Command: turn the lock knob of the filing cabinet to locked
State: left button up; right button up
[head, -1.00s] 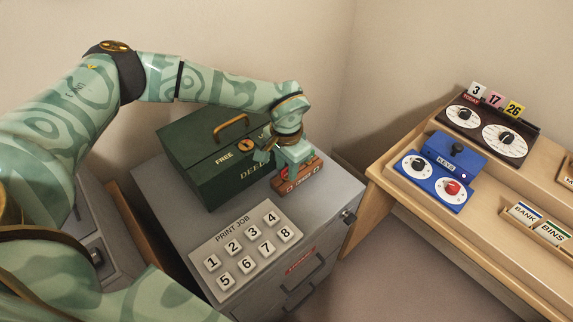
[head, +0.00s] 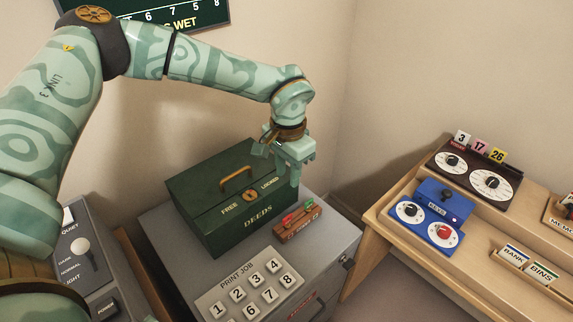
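The grey filing cabinet (head: 334,224) stands below the middle of the head view. A small dark round knob (head: 347,262) sits at the upper right of its front, seen at a steep angle; its setting is too small to read. My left gripper (head: 284,166) points down above the cabinet top, near the right end of the green deeds box. It looks open and holds nothing that I can see. It is clear of the cabinet knob, which lies lower and to the right. My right gripper is out of view.
The green deeds box (head: 205,213) has its own brass FREE/LOCKED lock. A red rack (head: 298,224) with red and green pieces and a PRINT JOB keypad (head: 209,300) share the cabinet top. A wooden desk (head: 385,245) with dial panels stands at right, across a gap.

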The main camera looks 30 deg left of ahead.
aim_at(349, 264)
jog(key=k+l, duration=0.3)
jog(key=k, duration=0.15)
jog(key=k+l, duration=0.35)
jog(key=k, duration=0.1)
